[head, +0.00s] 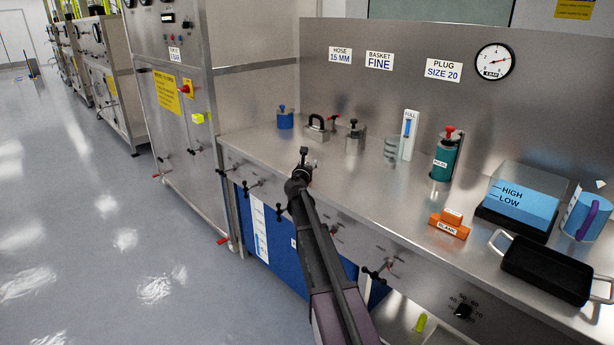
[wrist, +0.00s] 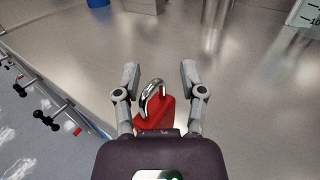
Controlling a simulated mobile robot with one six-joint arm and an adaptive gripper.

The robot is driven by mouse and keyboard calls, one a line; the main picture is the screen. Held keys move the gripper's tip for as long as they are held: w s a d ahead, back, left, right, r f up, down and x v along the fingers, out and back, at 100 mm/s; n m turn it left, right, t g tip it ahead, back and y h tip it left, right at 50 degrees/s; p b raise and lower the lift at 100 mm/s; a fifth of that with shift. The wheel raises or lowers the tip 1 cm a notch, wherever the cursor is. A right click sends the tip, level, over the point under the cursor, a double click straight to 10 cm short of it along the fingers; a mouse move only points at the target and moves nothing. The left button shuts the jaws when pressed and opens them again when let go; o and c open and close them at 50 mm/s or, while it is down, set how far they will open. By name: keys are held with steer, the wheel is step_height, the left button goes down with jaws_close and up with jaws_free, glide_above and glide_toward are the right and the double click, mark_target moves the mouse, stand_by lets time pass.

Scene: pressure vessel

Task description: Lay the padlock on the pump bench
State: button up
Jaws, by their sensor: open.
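The padlock (wrist: 163,112) has a red body and a silver shackle, and shows in the wrist view over the steel surface of the pump bench (wrist: 235,110). It sits between the bases of my gripper's fingers, its near part hidden by the wrist housing. My gripper (wrist: 159,75) is open, with a finger apart on each side of the padlock. I cannot tell whether the padlock touches the bench. In the head view my gripper (head: 308,156) is at the front edge of the bench (head: 375,190), and the padlock cannot be made out there.
Behind my gripper stand a blue weight-like pot (head: 285,118), a dark-handled block (head: 317,128) and a steel canister (head: 355,138). To the right are a teal bottle (head: 445,155), orange blocks (head: 449,226) and a black tray (head: 545,270).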

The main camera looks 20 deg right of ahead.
jaws_close()
steer(key=shift+r, duration=0.1)
stand_by(0.4)
step_height(320, 180, up, 4)
steer(key=p, duration=0.4)
steer(key=s+a, duration=0.2)
steer(key=s, duration=0.5)
steer(key=s+a+p, duration=0.1)
steer(key=s+a, duration=0.1)
steer(key=s, duration=0.6)
steer(key=shift+s+a+r, duration=0.15)
steer(key=shift+a+r, duration=0.2)
steer(key=shift+r, duration=0.1)
